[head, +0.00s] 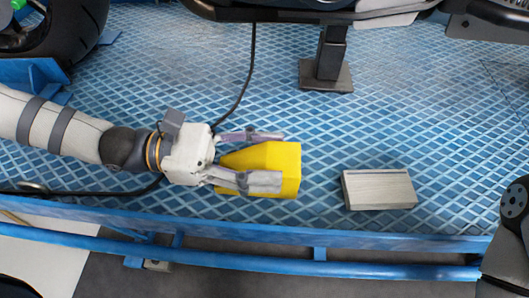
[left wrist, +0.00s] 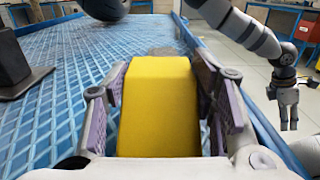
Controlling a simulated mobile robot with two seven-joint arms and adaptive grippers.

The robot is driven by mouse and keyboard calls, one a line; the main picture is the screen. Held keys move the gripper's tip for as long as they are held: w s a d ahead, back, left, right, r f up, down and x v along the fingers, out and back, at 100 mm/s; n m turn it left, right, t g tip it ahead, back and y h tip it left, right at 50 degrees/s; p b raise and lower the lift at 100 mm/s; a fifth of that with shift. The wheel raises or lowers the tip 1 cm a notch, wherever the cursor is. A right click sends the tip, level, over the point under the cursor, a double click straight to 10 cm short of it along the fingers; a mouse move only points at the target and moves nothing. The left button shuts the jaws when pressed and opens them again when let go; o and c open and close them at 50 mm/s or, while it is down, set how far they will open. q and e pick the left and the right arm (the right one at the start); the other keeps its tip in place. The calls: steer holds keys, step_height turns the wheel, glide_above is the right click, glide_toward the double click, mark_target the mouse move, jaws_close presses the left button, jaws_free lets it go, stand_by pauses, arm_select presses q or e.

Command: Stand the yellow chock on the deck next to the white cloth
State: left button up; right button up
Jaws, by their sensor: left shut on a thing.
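The yellow chock (head: 282,160) is between the fingers of my left gripper (head: 262,158), low over the blue deck (head: 300,115); I cannot tell whether it touches the deck. In the left wrist view the chock (left wrist: 158,105) fills the space between the two fingers (left wrist: 160,110), which are shut on it. No cloth can be made out for certain. My right gripper (left wrist: 288,112) shows small in the left wrist view, hanging beyond the deck's edge with its fingers apart and empty.
A grey block (head: 379,190) lies on the deck to the right of the chock. A black post on a foot plate (head: 326,75) stands farther back. A black cable (head: 247,75) runs behind my left gripper. A blue rail (head: 250,268) runs along the front edge.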

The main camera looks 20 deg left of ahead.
arm_select(q)
steer(key=o, duration=1.5)
steer(key=shift+a+r, duration=0.15)
steer(key=shift+r, duration=0.1)
steer(key=p+v, duration=0.3)
steer(key=v, duration=0.8)
steer(key=shift+s+a+p, duration=0.2)
steer(key=shift+a+p, duration=0.15)
steer(key=shift+p, duration=0.05)
steer(key=shift+f, duration=0.1)
arm_select(e)
steer(key=shift+t, duration=0.6)
steer(key=w+r, duration=0.3)
steer(key=r, duration=0.1)
steer(key=shift+w, duration=0.15)
